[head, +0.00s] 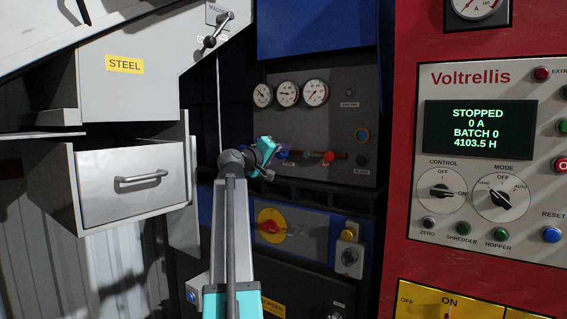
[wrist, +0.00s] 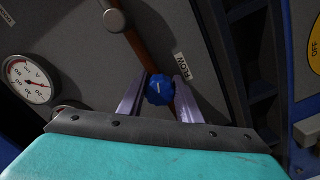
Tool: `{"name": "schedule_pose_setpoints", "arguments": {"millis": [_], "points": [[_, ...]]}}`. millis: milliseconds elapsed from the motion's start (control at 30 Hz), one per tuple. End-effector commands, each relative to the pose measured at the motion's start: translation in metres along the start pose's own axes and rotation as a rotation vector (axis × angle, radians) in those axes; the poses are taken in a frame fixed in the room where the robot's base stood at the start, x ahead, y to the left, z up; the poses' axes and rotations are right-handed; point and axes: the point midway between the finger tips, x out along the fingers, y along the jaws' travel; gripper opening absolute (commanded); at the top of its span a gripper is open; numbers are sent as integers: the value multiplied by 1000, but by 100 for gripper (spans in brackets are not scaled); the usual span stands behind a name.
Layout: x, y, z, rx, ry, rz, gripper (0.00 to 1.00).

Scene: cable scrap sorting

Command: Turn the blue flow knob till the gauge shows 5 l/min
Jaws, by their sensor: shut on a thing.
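The blue flow knob (wrist: 159,89) sits between the two fingertips of my gripper (wrist: 160,92) in the wrist view, on a copper-coloured pipe beside a white label that appears to read FLOW. A light pointer mark shows on its face. My gripper is shut on the knob. In the head view my gripper (head: 273,161) reaches the dark panel and partly covers the blue knob (head: 283,154). Three round white gauges (head: 288,93) sit above it; their readings are too small to tell. One gauge (wrist: 28,80) shows at the left of the wrist view, tilted.
A red knob (head: 329,156) sits on the same pipe to the right. Below are a yellow plate with a red switch (head: 271,226) and a grey box (head: 349,260). The steel drawer (head: 133,180) stands left, the red Voltrellis cabinet (head: 403,150) right.

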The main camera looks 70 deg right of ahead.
Motion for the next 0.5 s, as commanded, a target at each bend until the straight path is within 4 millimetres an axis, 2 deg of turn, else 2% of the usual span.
{"name": "schedule_pose_setpoints", "arguments": {"millis": [200,500], "points": [[0,-3,3,101,-5,-1,9],[0,-2,2,143,-6,-1,9]]}}
